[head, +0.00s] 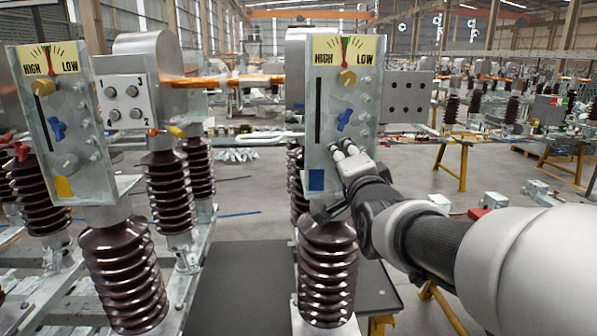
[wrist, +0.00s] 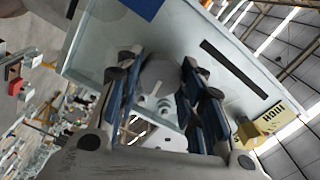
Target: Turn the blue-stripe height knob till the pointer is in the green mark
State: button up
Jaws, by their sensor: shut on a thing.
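The blue-stripe panel (head: 326,110) stands upright in the middle of the head view, with its blue stripe (head: 316,180) at the lower left. The stripe also shows at the top of the wrist view (wrist: 146,5). A grey round knob (wrist: 161,76) sits between the fingers of my gripper (wrist: 158,88), which is shut on it. In the head view my gripper (head: 346,152) covers most of that knob. The yellow HIGH–LOW scale (head: 330,57) is at the panel top. Its pointer is near upright, close to the green mark; it is too small to tell whether it is inside.
A gold knob (head: 347,78) and a blue handle (head: 344,121) sit above my gripper on the same panel. A similar panel (head: 70,110) with a yellow stripe (head: 63,187) stands at left. Brown ribbed insulators (head: 327,270) stand below.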

jog(key=shift+m+b, duration=0.8)
jog(key=shift+m, duration=0.4)
jog(key=o, duration=1.1)
jog(key=shift+c, duration=0.2)
jog(key=shift+s, duration=0.1)
jog(key=s, duration=1.1)
jog(key=shift+s, duration=0.4)
